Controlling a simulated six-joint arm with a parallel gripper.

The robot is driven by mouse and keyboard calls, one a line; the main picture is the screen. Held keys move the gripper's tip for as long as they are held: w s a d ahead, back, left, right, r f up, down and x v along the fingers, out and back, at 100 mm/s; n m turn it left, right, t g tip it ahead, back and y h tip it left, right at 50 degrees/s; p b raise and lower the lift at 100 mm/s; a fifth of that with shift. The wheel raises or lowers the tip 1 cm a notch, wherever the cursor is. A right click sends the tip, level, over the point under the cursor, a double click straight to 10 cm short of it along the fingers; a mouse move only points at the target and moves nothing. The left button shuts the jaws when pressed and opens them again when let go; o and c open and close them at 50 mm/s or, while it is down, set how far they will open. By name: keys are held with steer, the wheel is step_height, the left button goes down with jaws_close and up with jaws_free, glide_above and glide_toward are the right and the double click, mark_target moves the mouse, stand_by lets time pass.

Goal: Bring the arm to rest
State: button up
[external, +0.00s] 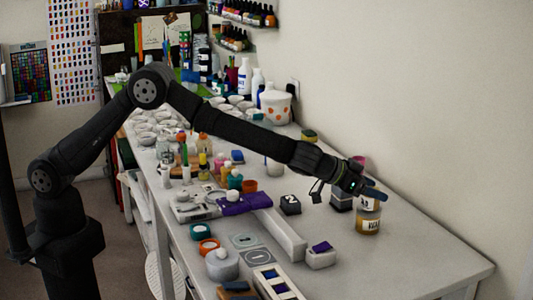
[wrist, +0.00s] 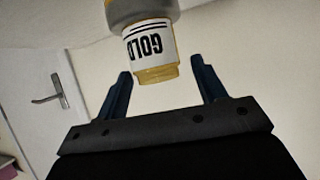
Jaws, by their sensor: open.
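My gripper (external: 372,193) is at the right end of my outstretched arm, over the right part of the white table. In the wrist view its two blue fingers (wrist: 160,75) are spread apart with a gap between them. A jar with a white label reading GOLD (wrist: 148,45) shows upside down just beyond and between the fingertips, with clear space on both sides. In the external view, amber jars with white labels stand one above the other below the gripper: an upper one (external: 370,203) partly hidden by the fingers, and a lower one (external: 368,226).
A dark block marked 2 (external: 290,205) and a dark-and-white box (external: 341,200) stand left of the jars.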

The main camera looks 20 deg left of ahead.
steer(key=shift+f, duration=0.5)
steer(key=v, duration=1.2)
steer(key=x, duration=1.1)
steer(key=shift+w+d+f, duration=0.1)
steer(key=shift+w+d, duration=0.1)
steer(key=shift+w+d+r, duration=0.1)
steer(key=shift+d+r, duration=0.15)
steer(key=shift+r, duration=0.05)
step_height(320, 180, up, 3)
steer(key=shift+a+r, duration=0.1)
steer(key=s+a+r, duration=0.2)
steer(key=s+r, duration=0.5)
steer(key=s, duration=0.4)
steer(key=w+a+r+n+t+y, duration=0.1)
steer(key=w+a+n, duration=0.1)
steer(key=w+a, duration=0.75)
steer(key=w+a+r+n+t+y, duration=0.1)
steer(key=w+a, duration=0.5)
steer(key=w, duration=0.7)
steer(key=w+a+n+t+y, duration=0.1)
steer(key=w+a, duration=0.6)
steer(key=a, duration=0.3)
steer(key=w+a+r+n+t+y, duration=0.1)
steer(key=w+a+n+y, duration=0.1)
steer(key=w+a, duration=0.5)
steer(key=shift+w+a+r, duration=0.15)
steer(key=shift+a, duration=1.8)
